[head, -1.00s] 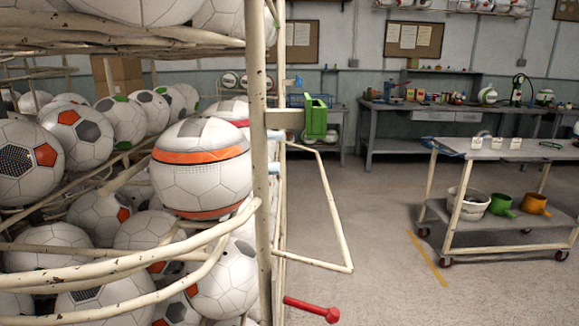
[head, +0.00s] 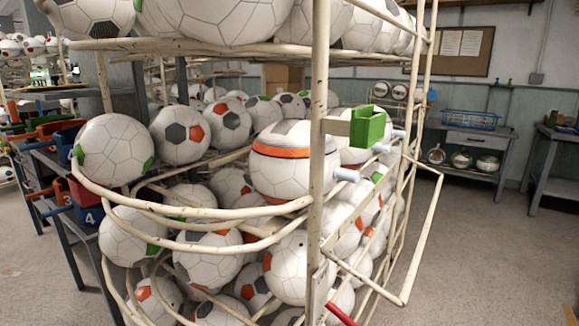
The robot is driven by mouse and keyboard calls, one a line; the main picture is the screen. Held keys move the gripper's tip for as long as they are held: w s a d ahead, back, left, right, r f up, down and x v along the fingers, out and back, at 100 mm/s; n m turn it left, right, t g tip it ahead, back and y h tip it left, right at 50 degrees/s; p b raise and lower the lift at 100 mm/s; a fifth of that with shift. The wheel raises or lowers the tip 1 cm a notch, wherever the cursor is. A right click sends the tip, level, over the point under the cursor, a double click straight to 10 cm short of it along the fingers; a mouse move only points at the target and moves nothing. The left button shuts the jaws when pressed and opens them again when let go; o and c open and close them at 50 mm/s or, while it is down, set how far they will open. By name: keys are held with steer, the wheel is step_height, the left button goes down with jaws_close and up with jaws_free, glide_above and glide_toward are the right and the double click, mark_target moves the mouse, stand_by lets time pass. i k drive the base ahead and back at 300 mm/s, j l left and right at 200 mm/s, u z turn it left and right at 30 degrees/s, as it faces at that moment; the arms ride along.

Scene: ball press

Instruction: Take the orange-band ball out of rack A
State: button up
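The orange-band ball (head: 281,152) is white with a broad orange stripe and a grey patch on top. It sits in the cream tubular rack (head: 317,205), on top of a heap of balls and below the upper shelf. The curved front rails pass below it, and the front post hides part of its right side. No letter A is readable on the rack. My gripper is not in view.
Other balls (head: 288,265) crowd the rack around and below it. A green holder (head: 367,127) and a hinged-looking frame (head: 424,245) stick out at the right. A blue numbered bin (head: 90,213) stands left. Floor (head: 490,265) is clear at right.

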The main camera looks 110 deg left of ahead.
mark_target(279, 160)
steer(key=i+u, duration=0.2)
steer(key=u, duration=0.3)
steer(key=i+u, duration=0.15)
steer(key=u, duration=0.3)
steer(key=i+u, duration=0.2)
steer(key=u, duration=0.3)
